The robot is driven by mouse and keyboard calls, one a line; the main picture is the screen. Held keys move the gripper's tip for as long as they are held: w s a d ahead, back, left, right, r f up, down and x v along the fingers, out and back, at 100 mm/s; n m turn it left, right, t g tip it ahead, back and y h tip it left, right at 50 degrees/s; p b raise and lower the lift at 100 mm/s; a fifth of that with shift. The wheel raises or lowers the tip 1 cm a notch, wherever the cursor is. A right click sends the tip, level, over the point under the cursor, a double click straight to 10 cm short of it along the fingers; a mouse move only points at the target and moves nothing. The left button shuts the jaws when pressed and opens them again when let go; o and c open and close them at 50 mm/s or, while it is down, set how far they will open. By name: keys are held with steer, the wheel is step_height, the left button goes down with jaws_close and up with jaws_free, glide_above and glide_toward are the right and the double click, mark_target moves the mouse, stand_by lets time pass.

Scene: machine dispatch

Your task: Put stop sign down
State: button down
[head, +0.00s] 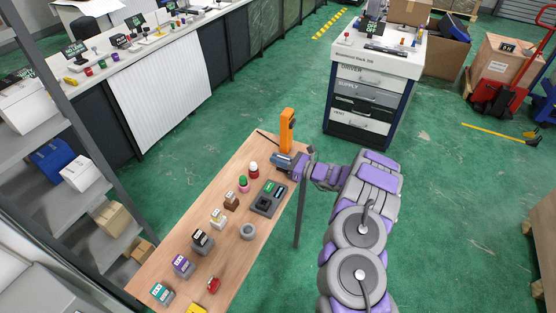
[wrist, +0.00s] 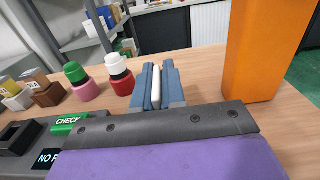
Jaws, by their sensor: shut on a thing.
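In the wrist view my gripper (wrist: 157,72) is shut, its two blue fingers on either side of a thin white piece (wrist: 156,90). I take this piece for the stop sign seen edge-on; its face and any lettering are hidden. In the head view my gripper (head: 283,160) is over the far right end of the wooden table (head: 197,175), just in front of an upright orange block (head: 287,130). I cannot tell whether the held piece touches the table.
A dark device with a green CHECK label (wrist: 68,122) lies nearer. Several small labelled blocks line the table. A drawer cabinet (head: 372,85) stands beyond on green floor.

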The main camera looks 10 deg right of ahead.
steer(key=c, duration=1.3)
jaws_free()
steer(key=shift+d, duration=0.65)
steer(key=shift+c, duration=0.2)
steer(key=shift+o, duration=0.7)
steer(key=shift+a, duration=0.6)
steer(key=p+v, duration=0.2)
steer(key=v, duration=0.9)
steer(key=s+a+r+n+g+y, duration=0.1)
steer(key=s+a+r+n+g, duration=0.25)
steer(key=a+r, duration=0.3)
steer(key=s+a+r+n+g+y, duration=0.1)
steer(key=s+a+r+n+g, duration=0.2)
steer(key=a+r, duration=0.35)
steer(key=s+a+r+n+g+h, duration=0.3)
steer(key=s+a+r+n+g, duration=0.5)
steer(key=s, duration=0.4)
steer(key=s+r+n+h, duration=0.2)
steer(key=s+n+h, duration=0.4)
steer(key=s, duration=0.8)
steer(key=s+d+n+t+h, duration=0.2)
steer(key=s+d+n+h, duration=0.2)
steer(key=s+d, duration=0.9)
steer(key=s+h, duration=0.1)
steer(key=h, duration=0.2)
steer(key=shift+n+h, duration=0.3)
steer(key=shift+n, duration=0.05)
